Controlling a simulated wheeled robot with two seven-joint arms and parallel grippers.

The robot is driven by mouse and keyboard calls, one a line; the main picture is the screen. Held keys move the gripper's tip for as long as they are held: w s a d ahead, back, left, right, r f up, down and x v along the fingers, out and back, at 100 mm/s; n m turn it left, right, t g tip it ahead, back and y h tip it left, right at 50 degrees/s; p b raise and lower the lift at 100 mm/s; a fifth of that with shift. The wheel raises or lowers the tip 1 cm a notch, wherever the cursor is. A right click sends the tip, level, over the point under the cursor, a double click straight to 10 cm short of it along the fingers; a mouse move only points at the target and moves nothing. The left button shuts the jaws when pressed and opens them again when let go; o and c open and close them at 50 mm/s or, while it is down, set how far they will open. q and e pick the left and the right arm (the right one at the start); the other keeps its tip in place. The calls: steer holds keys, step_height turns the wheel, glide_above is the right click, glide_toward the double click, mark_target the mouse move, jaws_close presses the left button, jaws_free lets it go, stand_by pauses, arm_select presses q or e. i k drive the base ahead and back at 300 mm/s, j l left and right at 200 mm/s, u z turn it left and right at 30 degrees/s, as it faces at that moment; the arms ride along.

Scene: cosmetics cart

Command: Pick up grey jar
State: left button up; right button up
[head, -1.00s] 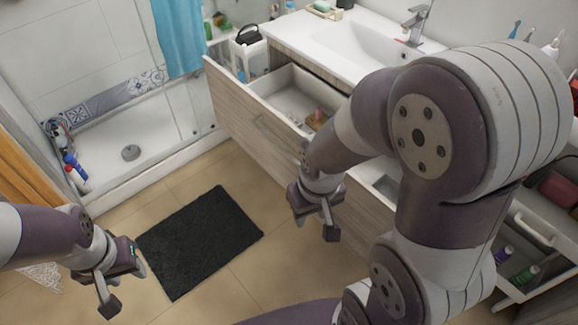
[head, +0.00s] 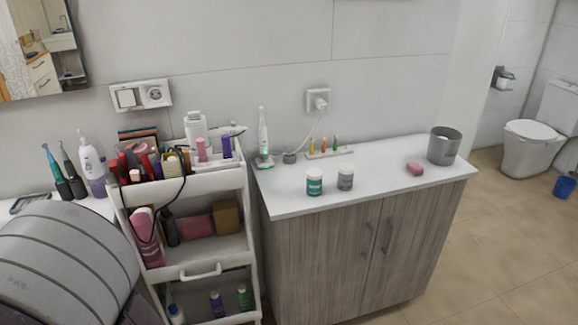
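The grey jar (head: 346,177) stands upright on the white top of a wooden cabinet, near its front edge. Neither of my grippers shows in the head view now. Only a rounded grey part of my arm fills the lower left corner, well away from the jar.
The white cabinet top (head: 412,188) also bears a pink soap (head: 414,169), a grey cup (head: 444,145), an electric toothbrush (head: 263,140) and a small brush rack (head: 329,152). A crowded white cart (head: 228,258) stands left of the cabinet. Open floor lies to the right.

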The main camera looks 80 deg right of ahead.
mark_target(345, 177)
steer(key=k+l+z, duration=0.1)
steer(key=z, duration=3.2)
steer(key=i+l, duration=0.25)
steer(key=i, duration=0.2)
